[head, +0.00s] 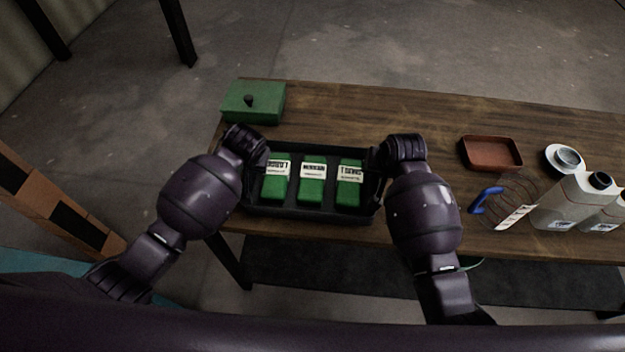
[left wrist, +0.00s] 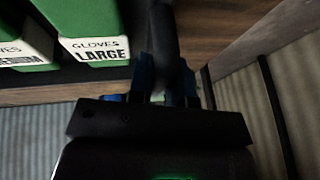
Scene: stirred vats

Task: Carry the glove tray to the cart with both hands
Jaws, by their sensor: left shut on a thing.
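The black glove tray (head: 310,213) is at the left part of the wooden table, near its front edge. It holds three green glove boxes with white labels (head: 313,185). Whether its base touches the table is unclear. My left gripper (head: 262,152) is at the tray's left end; in the left wrist view its blue-padded fingers (left wrist: 163,80) are shut on a black bar of the tray, beside a box marked LARGE (left wrist: 95,48). My right gripper (head: 380,160) is at the tray's right end, its fingers hidden by the wrist. I cannot identify the cart.
On the wooden table (head: 400,110) are a green lidded box (head: 253,102) behind the tray, a brown dish (head: 491,153), a blue-handled wire whisk (head: 487,200), a white round container (head: 564,160) and pale jugs (head: 572,205). An orange-brown frame (head: 60,200) stands at the left. Floor shows between.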

